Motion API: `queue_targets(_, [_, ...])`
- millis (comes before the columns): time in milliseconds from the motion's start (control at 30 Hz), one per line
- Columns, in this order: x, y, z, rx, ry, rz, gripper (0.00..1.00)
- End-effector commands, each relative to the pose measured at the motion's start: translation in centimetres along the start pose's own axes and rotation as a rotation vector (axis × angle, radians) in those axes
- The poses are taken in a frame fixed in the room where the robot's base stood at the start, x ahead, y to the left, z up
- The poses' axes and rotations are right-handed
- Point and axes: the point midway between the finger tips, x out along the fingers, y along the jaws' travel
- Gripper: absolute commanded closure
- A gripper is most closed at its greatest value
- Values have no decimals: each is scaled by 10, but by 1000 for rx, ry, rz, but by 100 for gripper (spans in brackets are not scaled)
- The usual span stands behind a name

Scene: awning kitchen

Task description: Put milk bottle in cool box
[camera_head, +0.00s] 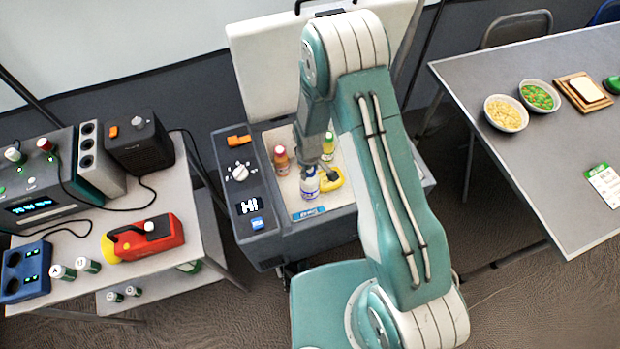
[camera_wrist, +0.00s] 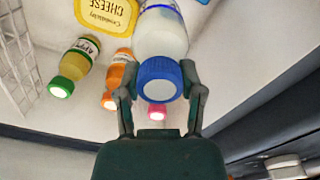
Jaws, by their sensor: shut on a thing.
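The milk bottle (camera_wrist: 161,38), white with a blue cap, is between the fingers of my gripper (camera_wrist: 160,95) in the wrist view. My gripper is shut on it around the cap end. In the head view the milk bottle (camera_head: 309,186) is inside the open cool box (camera_head: 268,250), near its front wall. My gripper (camera_head: 312,165) is above it there, partly hidden by my arm. I cannot tell whether the bottle touches the box floor.
Inside the box are juice bottles (camera_head: 281,160) and a yellow cheese pack (camera_head: 330,179). The box lid (camera_head: 268,60) stands open behind. A side table (camera_head: 150,200) with devices is left; a grey table (camera_head: 510,60) with food bowls is right.

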Motion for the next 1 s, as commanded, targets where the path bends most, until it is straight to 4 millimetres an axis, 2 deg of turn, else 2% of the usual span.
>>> queue_targets(333, [42, 0, 0, 0, 1, 0, 100])
queue_targets(733, [47, 0, 0, 0, 1, 1, 100])
queue_targets(767, [47, 0, 0, 0, 1, 0, 37])
queue_targets(800, [47, 0, 0, 0, 1, 0, 19])
queue_targets(833, [47, 0, 0, 0, 1, 0, 16])
queue_targets(1000, [47, 0, 0, 0, 0, 0, 16])
